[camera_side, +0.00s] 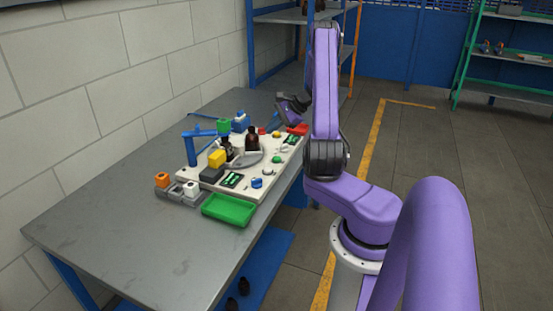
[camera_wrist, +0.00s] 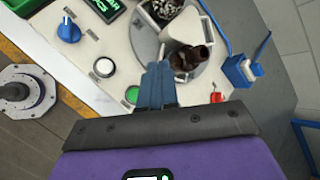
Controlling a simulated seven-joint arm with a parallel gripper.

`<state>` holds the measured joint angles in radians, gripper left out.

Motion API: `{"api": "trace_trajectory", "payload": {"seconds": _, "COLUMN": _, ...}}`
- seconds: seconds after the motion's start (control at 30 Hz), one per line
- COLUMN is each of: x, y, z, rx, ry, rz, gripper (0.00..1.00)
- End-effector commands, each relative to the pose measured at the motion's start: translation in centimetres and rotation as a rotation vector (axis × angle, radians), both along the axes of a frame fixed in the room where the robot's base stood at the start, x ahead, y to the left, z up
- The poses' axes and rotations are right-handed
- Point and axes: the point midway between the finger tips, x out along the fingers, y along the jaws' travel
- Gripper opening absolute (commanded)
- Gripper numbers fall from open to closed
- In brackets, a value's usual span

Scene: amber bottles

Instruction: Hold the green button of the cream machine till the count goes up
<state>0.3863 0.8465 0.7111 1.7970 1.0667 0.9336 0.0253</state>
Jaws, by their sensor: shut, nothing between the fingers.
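The cream machine (camera_side: 243,192) is a low panel on the grey table; it fills much of the wrist view (camera_wrist: 118,42). A green button also shows in the side view (camera_side: 277,160). My gripper (camera_wrist: 160,72) is shut and empty, its blue-grey fingers pointing over the panel. In the side view my gripper (camera_side: 287,106) hangs above the far end of the machine. A lit green display (camera_wrist: 105,8) shows at the top, its count unreadable.
A white button (camera_wrist: 104,67) and blue knob (camera_wrist: 69,31) sit left of the green button. A brown bottle (camera_wrist: 190,62) stands on a grey disc close to my fingers' right. A blue block (camera_wrist: 238,70) lies farther right. A green tray (camera_side: 229,209) sits by the table edge.

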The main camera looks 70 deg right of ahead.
Motion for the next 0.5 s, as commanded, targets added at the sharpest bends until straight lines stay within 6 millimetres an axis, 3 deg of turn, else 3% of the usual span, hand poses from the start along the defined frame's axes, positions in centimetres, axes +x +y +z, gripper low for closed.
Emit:
{"api": "trace_trajectory", "payload": {"seconds": 0.2, "x": -1.7, "y": -1.9, "z": -0.5, "rx": 0.014, "ry": -0.014, "rz": -0.085, "gripper": 0.0}}
{"api": "trace_trajectory", "payload": {"seconds": 0.5, "x": -1.8, "y": -2.0, "z": -0.5, "rx": 0.016, "ry": -0.015, "rz": -0.092, "gripper": 0.0}}
